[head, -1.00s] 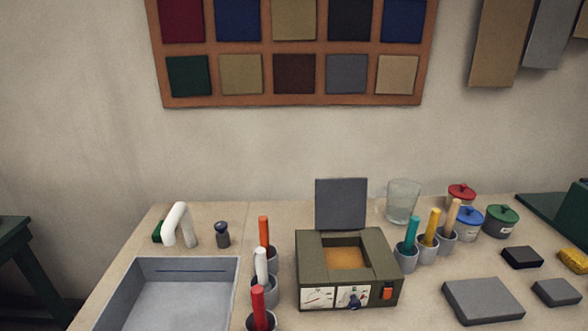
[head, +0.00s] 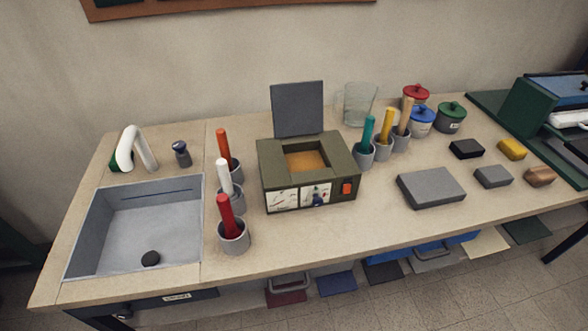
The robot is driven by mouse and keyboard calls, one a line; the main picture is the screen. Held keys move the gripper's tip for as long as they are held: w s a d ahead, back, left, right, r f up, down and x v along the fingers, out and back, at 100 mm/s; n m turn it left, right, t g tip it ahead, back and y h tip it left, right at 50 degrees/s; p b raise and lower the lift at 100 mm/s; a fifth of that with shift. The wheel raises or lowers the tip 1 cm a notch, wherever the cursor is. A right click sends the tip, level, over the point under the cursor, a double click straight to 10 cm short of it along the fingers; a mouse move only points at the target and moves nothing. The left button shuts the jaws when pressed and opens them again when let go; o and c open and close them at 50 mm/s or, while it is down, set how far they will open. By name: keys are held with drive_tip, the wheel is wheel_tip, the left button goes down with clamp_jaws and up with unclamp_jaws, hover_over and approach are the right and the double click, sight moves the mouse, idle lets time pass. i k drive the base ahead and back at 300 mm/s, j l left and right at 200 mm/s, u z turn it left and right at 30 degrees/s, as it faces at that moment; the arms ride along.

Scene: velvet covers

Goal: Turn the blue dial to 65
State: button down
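An olive-green box device (head: 308,172) stands on the workbench, with an amber-floored well in its top and a grey lid (head: 297,109) raised at its back. Its front carries two white panels. The left panel (head: 282,200) looks like a gauge with a needle. The right panel (head: 316,195) has a scale and a small dark blue knob (head: 318,198), which seems to be the blue dial. Its setting is too small to read. An orange-red switch (head: 347,188) sits to the right of the panels. My gripper is not in view.
Cups with red, white and orange handles (head: 233,236) stand close left of the device; cups with teal, yellow and tan handles (head: 365,155) stand to its right. A sink (head: 135,235) is at left. Grey blocks (head: 432,187) lie at right. The bench in front of the device is clear.

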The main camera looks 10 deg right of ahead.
sight(317, 201)
drive_tip(key=l+u, duration=0.3)
drive_tip(key=l, duration=0.35)
drive_tip(key=l+u, duration=0.3)
drive_tip(key=l, duration=0.35)
